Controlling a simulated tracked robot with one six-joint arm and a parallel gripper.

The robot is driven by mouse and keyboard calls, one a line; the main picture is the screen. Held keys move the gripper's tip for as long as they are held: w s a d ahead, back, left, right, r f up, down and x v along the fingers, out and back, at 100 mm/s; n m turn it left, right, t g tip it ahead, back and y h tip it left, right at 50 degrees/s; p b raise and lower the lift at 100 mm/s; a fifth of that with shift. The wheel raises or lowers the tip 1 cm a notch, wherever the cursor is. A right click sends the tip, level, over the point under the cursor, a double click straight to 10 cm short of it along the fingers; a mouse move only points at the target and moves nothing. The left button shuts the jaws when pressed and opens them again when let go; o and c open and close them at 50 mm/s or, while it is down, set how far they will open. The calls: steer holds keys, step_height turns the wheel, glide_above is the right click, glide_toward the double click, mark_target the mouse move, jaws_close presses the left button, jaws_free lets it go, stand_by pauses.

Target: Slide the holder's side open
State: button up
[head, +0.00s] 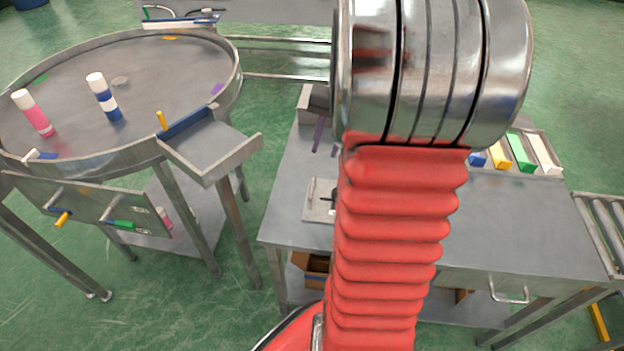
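My arm, with its red bellows and shiny metal joint, fills the middle of the head view and covers much of the workbench. My gripper cannot be seen. A small metal plate fixture (317,208) with a slot and a dark part lies on the bench top, partly hidden behind my arm. I cannot tell if it is the holder, nor whether any side of it is open. A grey block (306,104) with a dark part and purple pieces beside it stands farther back, also partly covered.
A round metal table (130,75) at left carries a pink-and-white can (36,116) and a blue-and-white can (104,98). A chute (212,146) juts from it toward the workbench (520,220). Blue, yellow, green and white items (520,152) sit at the bench's back right. A roller conveyor (600,225) is at far right.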

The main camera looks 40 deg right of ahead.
mark_target(313, 185)
steer(key=f, duration=0.4)
steer(key=w+a+f, duration=0.1)
steer(key=f, duration=0.4)
steer(key=w+f, duration=0.1)
steer(key=f, duration=0.3)
steer(key=shift+a+f, duration=0.25)
steer(key=shift+a, duration=0.1)
jaws_close()
stand_by(0.4)
